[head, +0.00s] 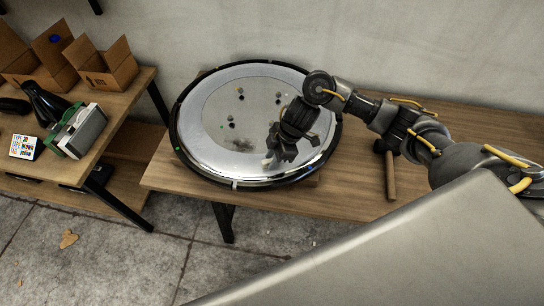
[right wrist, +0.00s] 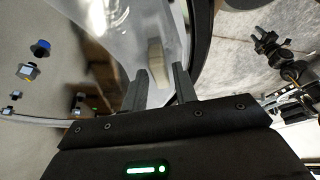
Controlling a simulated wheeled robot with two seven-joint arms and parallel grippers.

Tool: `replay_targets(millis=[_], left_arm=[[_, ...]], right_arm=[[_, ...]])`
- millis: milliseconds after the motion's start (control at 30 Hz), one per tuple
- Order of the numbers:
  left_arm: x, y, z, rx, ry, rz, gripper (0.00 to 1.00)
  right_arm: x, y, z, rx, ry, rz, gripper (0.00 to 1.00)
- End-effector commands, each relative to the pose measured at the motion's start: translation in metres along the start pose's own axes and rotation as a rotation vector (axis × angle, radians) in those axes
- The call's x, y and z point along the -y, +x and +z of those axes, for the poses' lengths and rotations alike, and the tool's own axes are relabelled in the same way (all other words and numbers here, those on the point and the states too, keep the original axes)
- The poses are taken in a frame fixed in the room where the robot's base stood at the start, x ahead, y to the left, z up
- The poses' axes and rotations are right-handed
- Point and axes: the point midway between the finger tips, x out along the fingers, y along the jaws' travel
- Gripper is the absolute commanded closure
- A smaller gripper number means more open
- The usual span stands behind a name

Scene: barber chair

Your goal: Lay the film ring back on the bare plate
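A round plate with a black rim (head: 176,137) lies on the wooden bench. A pale, glossy ring-shaped band, seemingly the film ring (head: 205,152), lies inside the rim around a greyer middle (head: 255,112); I cannot tell whether it is loose or seated. My right gripper (head: 272,160) is over the plate's right front part. In the right wrist view its two fingers (right wrist: 158,90) are apart, with a beige block (right wrist: 155,52) showing beyond and between their tips. Contact is unclear. A dark claw-like shape (right wrist: 265,42), possibly my left gripper, is small there; the head view shows no left gripper.
Several small dark pieces (head: 240,92) stand on the plate's middle. A wooden-handled tool (head: 390,175) is on the bench (head: 360,190) at right. The left table (head: 100,140) carries cardboard boxes (head: 108,65), a green-and-white device (head: 80,130) and a label card (head: 25,147).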

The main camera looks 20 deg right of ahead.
Motion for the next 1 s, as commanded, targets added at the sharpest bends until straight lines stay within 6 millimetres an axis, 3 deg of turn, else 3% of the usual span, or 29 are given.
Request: replay_targets(millis=[433,800,1000], left_arm=[[0.0,-0.002,-0.001,-0.001,0.0,0.0,0.62],[0.0,-0.009,-0.001,-0.001,0.0,0.0,0.62],[0.0,-0.008,-0.001,-0.001,-0.001,0.0,0.62]], right_arm=[[-0.001,-0.008,-0.001,0.0,-0.001,0.003,0.62],[-0.001,-0.081,0.0,0.002,-0.002,0.005,0.62],[-0.001,-0.111,-0.001,0.001,-0.001,0.004,0.62]])
